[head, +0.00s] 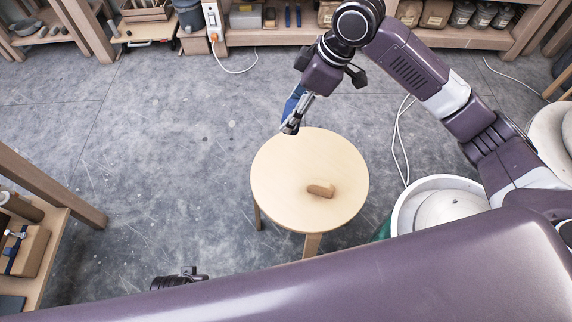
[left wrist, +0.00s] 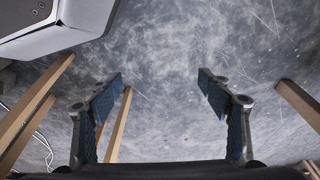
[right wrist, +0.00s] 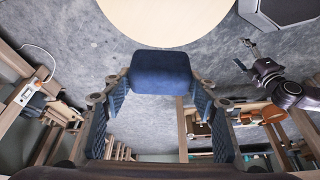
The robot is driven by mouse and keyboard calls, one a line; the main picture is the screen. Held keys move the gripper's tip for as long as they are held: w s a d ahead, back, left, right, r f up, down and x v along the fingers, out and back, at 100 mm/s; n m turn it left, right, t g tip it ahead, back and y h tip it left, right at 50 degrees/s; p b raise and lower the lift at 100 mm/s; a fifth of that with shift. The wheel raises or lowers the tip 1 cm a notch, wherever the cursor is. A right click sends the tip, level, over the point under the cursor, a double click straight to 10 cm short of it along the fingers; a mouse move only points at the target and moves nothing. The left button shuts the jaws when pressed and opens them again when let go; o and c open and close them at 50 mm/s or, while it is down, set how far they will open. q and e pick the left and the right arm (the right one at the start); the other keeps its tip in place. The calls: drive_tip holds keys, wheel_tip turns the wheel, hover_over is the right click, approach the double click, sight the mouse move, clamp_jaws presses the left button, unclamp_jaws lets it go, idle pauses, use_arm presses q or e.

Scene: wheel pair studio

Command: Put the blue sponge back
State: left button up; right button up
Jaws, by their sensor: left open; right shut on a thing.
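A blue sponge (right wrist: 160,74) is held between the fingers of my right gripper (right wrist: 160,90) in the right wrist view. In the head view a strip of the sponge (head: 292,101) shows beside my right gripper (head: 291,126), above or just beyond the far edge of the round wooden stool (head: 290,165). The stool top is also at the upper edge of the right wrist view (right wrist: 165,15). My left gripper (left wrist: 160,85) is open and empty in the left wrist view, with bare floor behind it.
A small brown wooden object (head: 321,189) lies on the stool. A white-rimmed bucket (head: 405,205) stands right of the stool. Shelves with jars (head: 462,14) line the back. A wooden shelf unit (head: 45,185) stands at the left. The floor (head: 160,130) left of the stool is clear.

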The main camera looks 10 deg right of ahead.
drive_tip(key=shift+w+a+f+n+g, duration=0.3)
drive_tip(key=shift+w+a+f+n, duration=0.15)
drive_tip(key=shift+n, duration=0.45)
drive_tip(key=shift+a+f, duration=0.1)
drive_tip(key=shift+w+f+n, duration=0.1)
drive_tip(key=shift+f+n, duration=0.15)
drive_tip(key=shift+n, duration=0.05)
use_arm(q)
drive_tip(key=w+b+v, duration=0.1)
drive_tip(key=b+v, duration=0.1)
drive_tip(key=v, duration=0.5)
drive_tip(key=w+b+v, duration=0.2)
drive_tip(key=v, duration=0.5)
drive_tip(key=shift+w+r+t, duration=0.4)
drive_tip(key=shift+w+r, duration=0.1)
drive_tip(key=shift+r, duration=0.1)
use_arm(e)
drive_tip(key=shift+f, duration=9.8)
drive_tip(key=o, duration=1.2)
drive_tip(key=shift+f, duration=0.15)
drive_tip(key=shift+o, duration=0.2)
